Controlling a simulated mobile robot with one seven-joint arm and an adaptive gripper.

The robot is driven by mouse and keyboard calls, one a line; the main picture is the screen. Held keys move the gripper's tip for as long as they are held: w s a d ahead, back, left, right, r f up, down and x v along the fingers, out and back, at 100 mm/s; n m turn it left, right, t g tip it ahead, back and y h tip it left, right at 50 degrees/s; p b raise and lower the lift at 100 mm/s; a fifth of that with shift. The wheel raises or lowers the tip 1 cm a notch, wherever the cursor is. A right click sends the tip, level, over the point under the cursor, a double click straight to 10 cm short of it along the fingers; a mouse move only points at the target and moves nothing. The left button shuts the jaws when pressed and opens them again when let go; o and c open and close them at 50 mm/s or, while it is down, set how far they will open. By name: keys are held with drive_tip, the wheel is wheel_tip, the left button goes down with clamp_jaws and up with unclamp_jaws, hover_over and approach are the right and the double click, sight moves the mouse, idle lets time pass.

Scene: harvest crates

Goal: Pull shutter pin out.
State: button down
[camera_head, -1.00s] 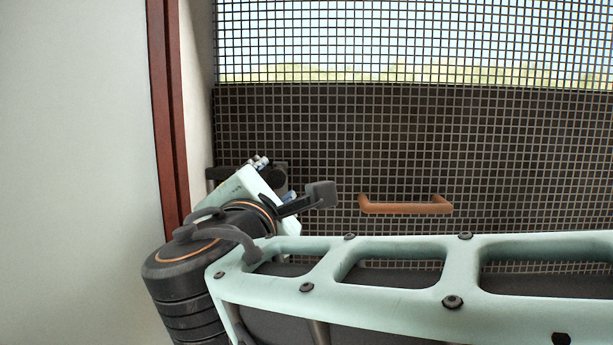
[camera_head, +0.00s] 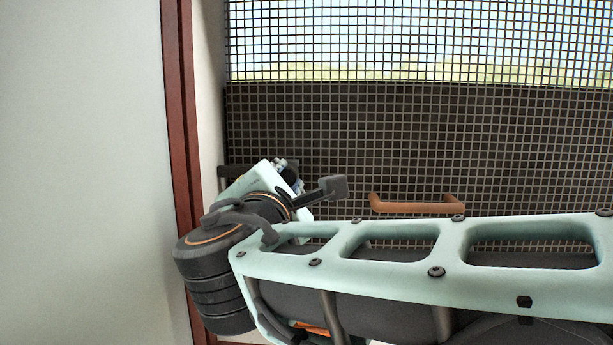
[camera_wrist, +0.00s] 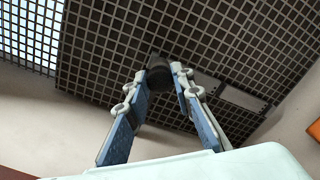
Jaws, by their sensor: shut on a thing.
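The shutter pin shows in the wrist view as a dark round knob (camera_wrist: 159,74) in front of the mesh shutter. My gripper (camera_wrist: 160,80) has its two blue-padded fingers on either side of the knob, shut on it. The pin's shaft is hidden behind the knob. In the head view my gripper (camera_head: 285,172) is at the shutter's lower left, largely hidden by my own wrist. The mesh shutter (camera_head: 330,130) fills the right of that view.
A dark bar (camera_head: 234,171) lies at the shutter's left edge, beside my gripper. A brown handle (camera_head: 415,208) is on the shutter to the right. A red-brown post (camera_head: 181,120) and a pale wall (camera_head: 80,170) stand on the left.

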drive_tip(key=shift+s, duration=0.6)
drive_tip(key=c, duration=1.8)
unclamp_jaws()
drive_tip(key=shift+s, duration=0.2)
drive_tip(key=shift+o, duration=1)
drive_tip(key=shift+s, duration=0.1)
